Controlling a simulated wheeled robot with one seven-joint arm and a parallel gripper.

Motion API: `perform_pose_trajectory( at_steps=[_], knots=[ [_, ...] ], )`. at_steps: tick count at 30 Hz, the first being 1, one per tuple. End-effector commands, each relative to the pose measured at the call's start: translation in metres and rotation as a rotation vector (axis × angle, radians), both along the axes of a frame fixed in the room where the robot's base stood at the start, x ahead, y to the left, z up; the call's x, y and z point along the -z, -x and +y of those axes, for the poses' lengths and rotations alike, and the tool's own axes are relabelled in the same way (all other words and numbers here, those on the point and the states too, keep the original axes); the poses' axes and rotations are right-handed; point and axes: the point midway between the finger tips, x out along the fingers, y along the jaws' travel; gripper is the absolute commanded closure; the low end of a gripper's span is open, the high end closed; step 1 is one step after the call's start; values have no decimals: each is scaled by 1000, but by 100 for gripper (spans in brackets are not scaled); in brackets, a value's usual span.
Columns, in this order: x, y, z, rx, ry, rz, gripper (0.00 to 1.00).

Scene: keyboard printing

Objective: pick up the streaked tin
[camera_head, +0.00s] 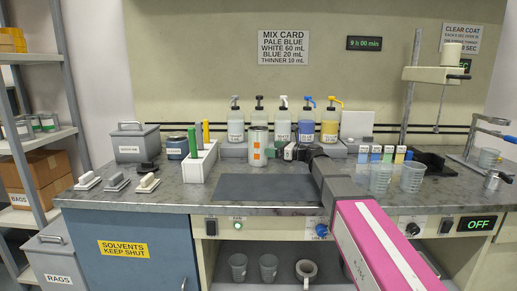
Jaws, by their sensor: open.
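A pale tin (257,154) with orange streaks or patches stands upright at the back of the dark bench mat, left of my gripper. My gripper (280,152) is open and points left toward this tin, with its dark wrist to the right. The fingertips are close to the tin's right side; I cannot tell whether they touch it. A small dark blue tin (177,148) with a pale label stands further left on the bench.
Several pump bottles (282,126) stand behind the tin. A white holder (198,163) with green and yellow sticks is left. Clear cups (411,177) stand right, beyond my arm. The dark mat (262,188) is bare in front.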

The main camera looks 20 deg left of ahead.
Motion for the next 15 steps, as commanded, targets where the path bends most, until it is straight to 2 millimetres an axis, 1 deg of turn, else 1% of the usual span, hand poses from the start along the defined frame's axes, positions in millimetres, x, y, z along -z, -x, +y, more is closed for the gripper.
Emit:
perform_pose_trajectory(
  at_steps=[6, 9, 12, 15],
  knots=[
    [1, -6, 30, -2, 0, 0, 0],
    [1, -8, 41, -1, 0, 0, 0],
    [1, -8, 46, 0, 0, 0, 0],
    [1, -8, 45, 1, 0, 0, 0]
  ],
)
